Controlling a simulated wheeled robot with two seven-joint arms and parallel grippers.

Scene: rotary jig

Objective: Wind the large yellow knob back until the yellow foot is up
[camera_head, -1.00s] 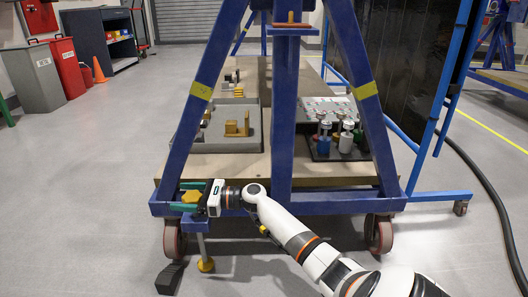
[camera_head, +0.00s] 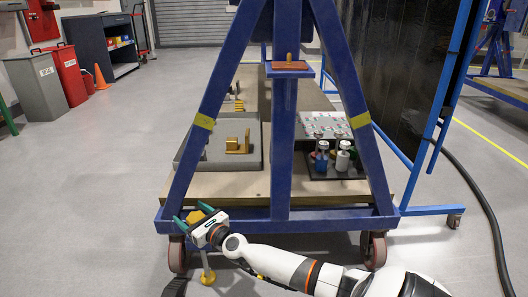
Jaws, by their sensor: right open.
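The large yellow knob (camera_head: 194,216) is at the lower left corner of the blue frame (camera_head: 300,221), partly hidden by my right gripper. My right gripper (camera_head: 190,217) is open, its green fingers on either side of the knob; I cannot tell whether they touch it. The yellow foot (camera_head: 207,277) hangs below that corner on a thin metal rod (camera_head: 204,258), close to the floor. I cannot tell whether it touches the floor. My left gripper is not in view.
A caster wheel (camera_head: 177,254) stands left of the rod, another (camera_head: 373,250) at the right corner. A black wedge (camera_head: 176,287) lies on the floor at the bottom. A wooden deck (camera_head: 235,186) behind holds trays and bottles.

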